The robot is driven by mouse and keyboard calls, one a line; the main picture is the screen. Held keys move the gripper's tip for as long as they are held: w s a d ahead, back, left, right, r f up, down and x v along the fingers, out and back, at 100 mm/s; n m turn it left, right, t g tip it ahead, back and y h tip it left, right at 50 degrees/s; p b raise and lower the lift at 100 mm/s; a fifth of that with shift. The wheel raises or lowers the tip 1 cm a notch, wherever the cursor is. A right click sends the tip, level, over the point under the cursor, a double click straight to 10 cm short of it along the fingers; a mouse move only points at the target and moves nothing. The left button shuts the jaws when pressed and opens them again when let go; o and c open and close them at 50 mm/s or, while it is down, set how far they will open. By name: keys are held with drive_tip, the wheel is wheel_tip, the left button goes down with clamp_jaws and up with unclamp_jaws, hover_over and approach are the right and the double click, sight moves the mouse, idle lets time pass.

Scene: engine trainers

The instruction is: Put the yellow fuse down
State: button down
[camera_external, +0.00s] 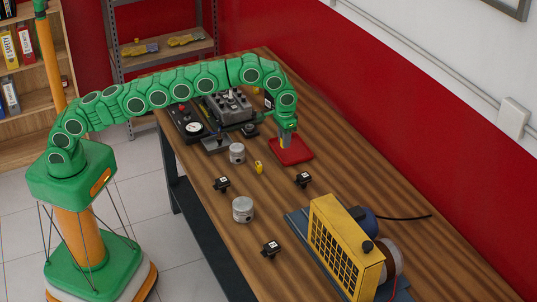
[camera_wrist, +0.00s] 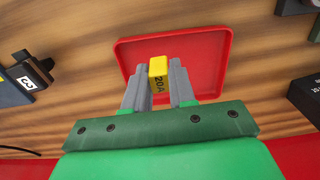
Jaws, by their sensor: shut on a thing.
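In the wrist view, my gripper (camera_wrist: 157,80) is shut on a yellow fuse (camera_wrist: 158,68) marked 20A, with a grey finger on each side. The fuse is in front of a shallow red tray (camera_wrist: 215,50). In the external view, my gripper (camera_external: 288,148) points down over the red tray (camera_external: 298,156) on the wooden bench. The held fuse is hidden there. I cannot tell whether the fuse touches the tray floor.
A small yellow item (camera_external: 258,167) lies left of the tray. Two metal pistons (camera_external: 243,209) and several black blocks (camera_external: 303,179) stand on the bench (camera_external: 205,192). A yellow-framed engine unit (camera_external: 345,245) is at the near end, and a control panel (camera_external: 230,107) lies beyond the tray.

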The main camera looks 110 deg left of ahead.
drive_tip(key=shift+w+f, duration=0.25)
drive_tip(key=shift+f, duration=0.05)
drive_tip(key=shift+w+a+f, duration=0.15)
drive_tip(key=shift+f, duration=1.55)
drive_tip(key=shift+f, duration=0.1)
drive_tip(key=c, duration=0.9)
unclamp_jaws()
drive_tip(key=shift+c, duration=0.2)
drive_tip(key=shift+r, duration=3.8)
drive_tip(key=shift+r, duration=0.1)
